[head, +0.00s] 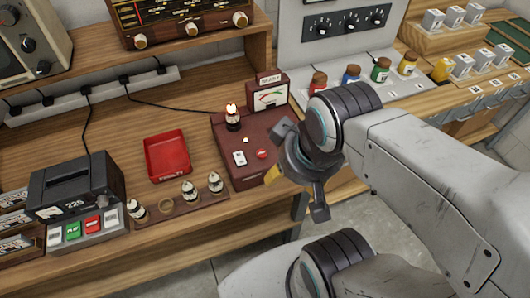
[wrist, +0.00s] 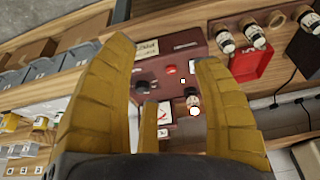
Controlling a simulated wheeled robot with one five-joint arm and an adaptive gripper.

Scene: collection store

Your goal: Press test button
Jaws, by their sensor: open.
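The maroon tester (head: 225,135) stands on the wooden bench, with a round red button (head: 262,154) on its top face beside a white switch plate (head: 240,158). A vacuum tube (head: 233,117) stands upright in the tester's socket, and a meter (head: 270,97) rises at its back. My gripper (head: 294,194) is open and empty, beside the tester's front right corner. In the wrist view its yellow fingers (wrist: 165,55) are spread, and the red button (wrist: 170,69) shows between them, clear of any finger.
A red tray (head: 167,154) lies left of the tester. A wooden rack (head: 163,209) with several tubes is in front of it. A black device (head: 75,187) with green and red keys stands at left. Coloured jars (head: 380,70) stand behind my arm.

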